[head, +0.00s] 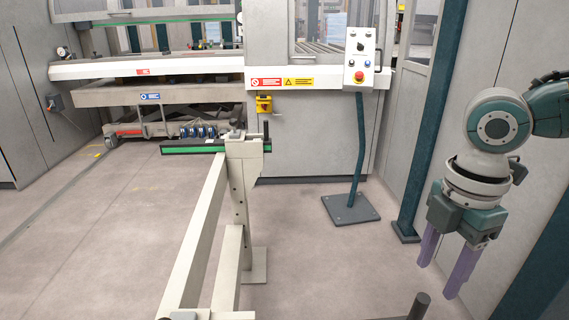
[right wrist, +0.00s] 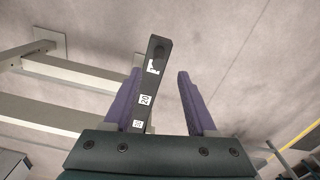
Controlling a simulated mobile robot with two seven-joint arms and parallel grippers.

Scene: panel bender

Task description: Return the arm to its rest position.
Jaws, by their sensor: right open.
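My right arm (head: 500,125) comes in from the right edge of the head view, bent at a round grey-and-teal joint. Its gripper (head: 440,277) hangs downward with two purple fingers apart and nothing between them in the head view. In the right wrist view the gripper (right wrist: 160,95) is open over the floor. A black bar with white labels (right wrist: 156,62) shows beside and partly over the left-hand finger; its depth relative to the fingers is unclear. My left arm and gripper are not in view.
A control panel (head: 360,58) stands on a teal post (head: 361,140) left of my arm. A teal upright (head: 433,120) stands close to the gripper. A beige frame (head: 205,240) crosses the lower middle. A dark rod end (head: 420,305) shows at the bottom. Floor between is clear.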

